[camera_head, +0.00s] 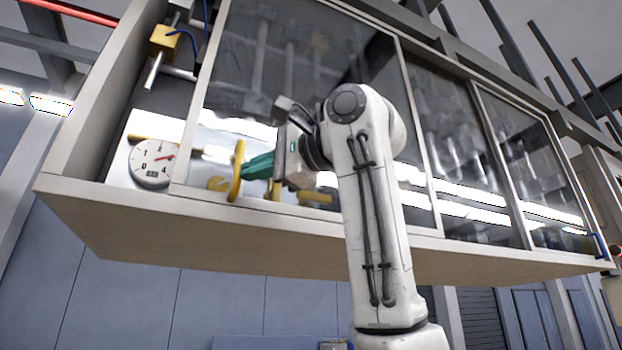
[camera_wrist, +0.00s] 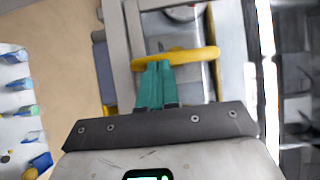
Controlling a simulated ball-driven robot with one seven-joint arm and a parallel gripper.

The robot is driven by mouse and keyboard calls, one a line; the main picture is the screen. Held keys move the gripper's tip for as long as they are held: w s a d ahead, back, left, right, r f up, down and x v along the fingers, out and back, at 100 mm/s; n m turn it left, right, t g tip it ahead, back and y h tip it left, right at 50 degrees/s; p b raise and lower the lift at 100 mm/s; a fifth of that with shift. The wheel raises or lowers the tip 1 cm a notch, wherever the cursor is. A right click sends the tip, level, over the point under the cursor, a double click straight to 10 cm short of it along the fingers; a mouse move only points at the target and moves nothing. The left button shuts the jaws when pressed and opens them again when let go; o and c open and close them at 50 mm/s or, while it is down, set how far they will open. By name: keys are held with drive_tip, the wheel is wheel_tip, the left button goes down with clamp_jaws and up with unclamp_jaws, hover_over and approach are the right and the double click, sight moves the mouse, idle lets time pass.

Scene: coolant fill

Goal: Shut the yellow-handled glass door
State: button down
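The sliding glass door (camera_head: 270,65) is the leftmost pane of a wall cabinet. A gap is open between its left frame edge and the cabinet's left side wall. Its yellow handle (camera_head: 237,172) is an upright bar near the left frame. My gripper (camera_head: 246,168) has teal fingers that reach the handle from the right. In the wrist view the fingers (camera_wrist: 159,66) are close together, with tips at the yellow handle (camera_wrist: 190,56). They lie along one side of the bar, not clearly around it. Whether they touch it cannot be told.
A pressure gauge (camera_head: 153,163) and a yellow valve block (camera_head: 164,40) show in the open gap. The cabinet's left wall (camera_head: 95,100) bounds the gap. More glass panes (camera_head: 535,150) stand to the right. In the wrist view, a white panel with blue items (camera_wrist: 15,110) shows at left.

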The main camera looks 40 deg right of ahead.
drive_tip(key=w+a+p, duration=0.1)
drive_tip(key=w+a, duration=0.2)
drive_tip(key=a, duration=1.1)
drive_tip(key=shift+w+a, duration=0.4)
drive_tip(key=shift+d+f+p, duration=0.15)
drive_tip(key=shift+p, duration=0.2)
